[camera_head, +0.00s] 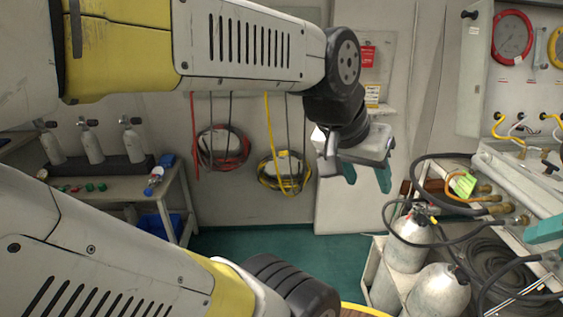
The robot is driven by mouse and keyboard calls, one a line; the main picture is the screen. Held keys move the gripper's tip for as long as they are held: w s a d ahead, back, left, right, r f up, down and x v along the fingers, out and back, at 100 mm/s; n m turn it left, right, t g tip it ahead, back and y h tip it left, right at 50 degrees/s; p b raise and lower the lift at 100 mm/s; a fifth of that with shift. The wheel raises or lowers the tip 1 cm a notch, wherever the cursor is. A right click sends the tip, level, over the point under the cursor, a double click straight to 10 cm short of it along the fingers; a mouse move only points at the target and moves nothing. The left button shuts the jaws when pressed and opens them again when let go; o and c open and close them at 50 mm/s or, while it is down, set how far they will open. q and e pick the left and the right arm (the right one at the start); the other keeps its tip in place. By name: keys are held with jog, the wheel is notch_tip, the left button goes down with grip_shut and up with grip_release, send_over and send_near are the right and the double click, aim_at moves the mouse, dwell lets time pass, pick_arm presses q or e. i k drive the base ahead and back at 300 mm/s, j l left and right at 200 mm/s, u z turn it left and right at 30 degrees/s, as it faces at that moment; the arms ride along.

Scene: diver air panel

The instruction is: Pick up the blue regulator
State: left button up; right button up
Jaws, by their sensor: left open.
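A small blue and silver piece, which looks like the blue regulator (151,187), lies at the near right end of the bench on the left. It is small in view, so its details are hard to make out. My left gripper (366,176) hangs right of centre with its two teal fingers apart and nothing between them. It is well to the right of the blue piece and apart from it.
The bench (115,192) also holds grey cylinders (91,142), small red and green pieces, and a blue object (166,160). Coiled hoses (222,148) hang on the back wall. Large cylinders (410,245) and a hose-covered panel stand at right. Green floor between is clear.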

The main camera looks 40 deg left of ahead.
aim_at(160, 171)
jog(key=k+u, duration=0.15)
jog(key=u, duration=2.1)
jog(key=z, duration=2.6)
jog(key=u, duration=2.6)
jog(key=i+j, duration=0.15)
jog(key=i, duration=0.45)
